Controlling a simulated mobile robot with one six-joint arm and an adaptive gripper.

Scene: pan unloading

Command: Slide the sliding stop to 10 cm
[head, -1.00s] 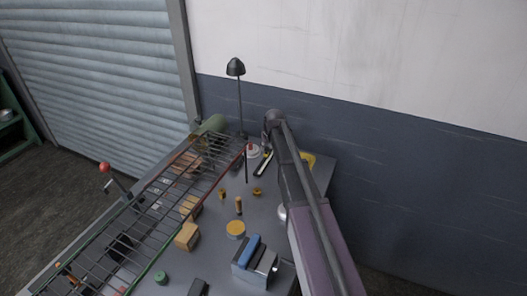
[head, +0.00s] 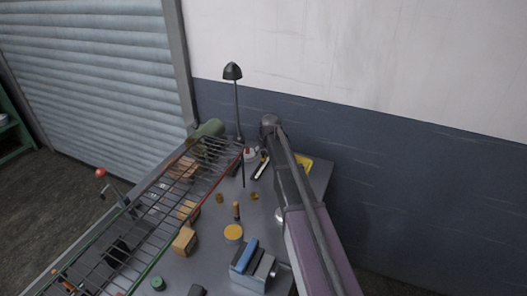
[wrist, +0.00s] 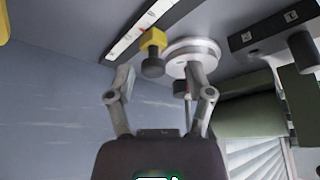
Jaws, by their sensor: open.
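The sliding stop is a yellow block (wrist: 152,38) with a dark round knob, on a white scale rail with dark edges (wrist: 130,38) in the wrist view. The rail also shows in the head view (head: 261,167), near the back of the table; the stop cannot be made out there. My gripper (wrist: 158,80) is open and empty, its two fingers spread. In the wrist view the stop shows between and beyond the fingertips, apparently apart from them. The scale marks are too small to read. In the head view my arm hides most of the gripper.
A white round object (wrist: 205,46) lies close beside the stop and one finger. A dark box with knobs (wrist: 272,36) and a green cylinder (wrist: 248,118) are nearby. A lamp (head: 233,72) rises at the back. A wire rack (head: 150,215) fills the table's left side.

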